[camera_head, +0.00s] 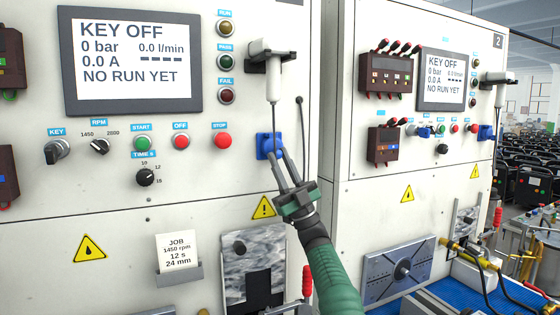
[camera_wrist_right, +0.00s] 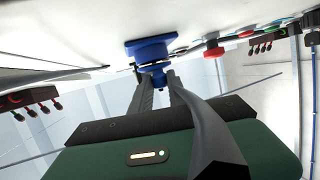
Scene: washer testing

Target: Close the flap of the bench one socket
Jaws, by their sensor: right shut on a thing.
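The blue bench one socket (camera_head: 264,147) sits on the front panel of the left bench, right of the red STOP button. In the right wrist view its blue mounting plate (camera_wrist_right: 150,47) is against the white panel, with a smaller blue part, likely the flap (camera_wrist_right: 156,69), standing out from it. My right gripper (camera_head: 279,158) reaches up to the socket from below. Its fingertips (camera_wrist_right: 158,78) are shut on that blue part. The fingers partly hide it, so I cannot tell the flap's exact angle. My left gripper is not in view.
A white handheld device (camera_head: 265,55) hangs in a black holder above the socket, its thin probe pointing down near the fingers. Buttons and knobs line the panel to the left. A second bench (camera_head: 410,150) stands at right.

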